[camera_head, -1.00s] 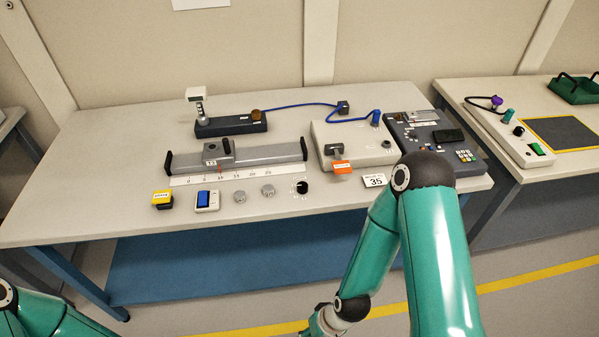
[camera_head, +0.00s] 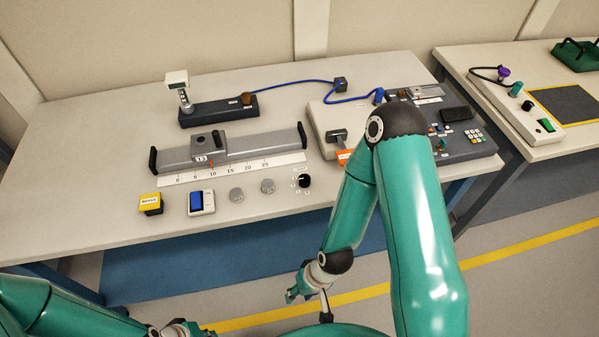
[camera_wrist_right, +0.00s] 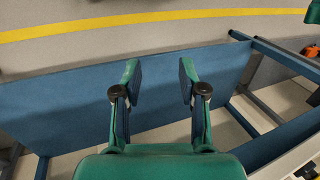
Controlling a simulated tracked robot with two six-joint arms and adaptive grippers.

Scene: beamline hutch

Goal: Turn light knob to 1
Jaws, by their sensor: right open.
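A small black knob (camera_head: 304,181) with marks printed around it sits near the front edge of the bench, right of two grey knobs (camera_head: 252,190). Its label is too small to read, so I cannot tell its setting. My right gripper (camera_head: 292,295) is below and in front of the bench edge, apart from the knob. In the right wrist view its two fingers (camera_wrist_right: 158,75) are spread with nothing between them. My left gripper (camera_head: 190,329) only partly shows at the bottom edge, and its fingers are unclear.
On the bench (camera_head: 90,150) are a yellow button box (camera_head: 150,204), a blue switch (camera_head: 201,202), a grey slide rail (camera_head: 235,149) and a box with an orange tag (camera_head: 344,157). A keypad panel (camera_head: 465,140) stands right, partly behind my right arm.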

